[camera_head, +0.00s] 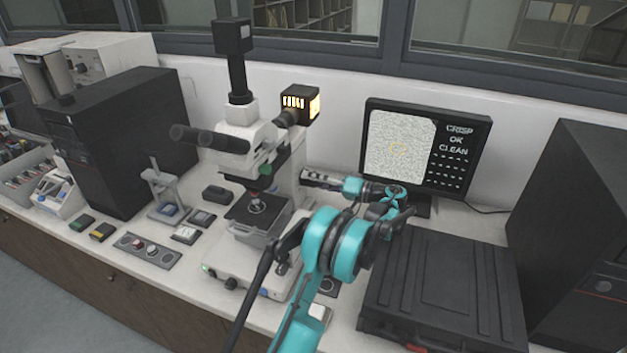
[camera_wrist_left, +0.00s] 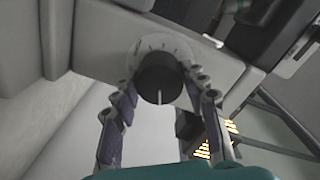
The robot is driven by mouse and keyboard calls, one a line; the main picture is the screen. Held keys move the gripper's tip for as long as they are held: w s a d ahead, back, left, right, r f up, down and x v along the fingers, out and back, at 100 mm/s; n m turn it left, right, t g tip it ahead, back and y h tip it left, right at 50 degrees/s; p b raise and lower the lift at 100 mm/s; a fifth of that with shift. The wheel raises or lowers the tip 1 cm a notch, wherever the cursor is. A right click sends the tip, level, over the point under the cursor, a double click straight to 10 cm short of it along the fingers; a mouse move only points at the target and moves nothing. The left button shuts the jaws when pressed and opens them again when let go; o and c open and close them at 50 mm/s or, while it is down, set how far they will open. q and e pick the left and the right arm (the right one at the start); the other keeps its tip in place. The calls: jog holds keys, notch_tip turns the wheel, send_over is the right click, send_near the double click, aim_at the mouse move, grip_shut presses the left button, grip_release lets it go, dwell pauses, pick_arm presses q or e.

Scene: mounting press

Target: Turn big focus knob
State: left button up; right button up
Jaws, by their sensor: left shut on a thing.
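The microscope (camera_head: 232,210) stands on the bench with a lit lamp housing at its back. The big focus knob (camera_wrist_left: 160,78) is black with a white pointer line, set on a pale marked dial in the left wrist view. In that view the pointer line points toward the bottom of the picture. My left gripper (camera_wrist_left: 160,100) is shut on the knob, one finger on each side. In the head view, my left gripper (camera_head: 308,178) reaches the right side of the microscope, and the knob is hidden there. My right gripper is not in view.
A monitor (camera_head: 465,165) behind my arm shows a grainy grey picture and the words "CRISP OK CLEAN". A black case (camera_head: 445,275) lies at the right, beside a dark cabinet (camera_head: 580,230). A black box (camera_head: 115,135) and small controls (camera_head: 145,249) are on the left.

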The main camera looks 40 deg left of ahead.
pick_arm(q)
jog(key=o, duration=1.2)
jog(key=shift+c, duration=0.2)
jog(key=v, duration=1.2)
jog(key=shift+r, duration=0.1)
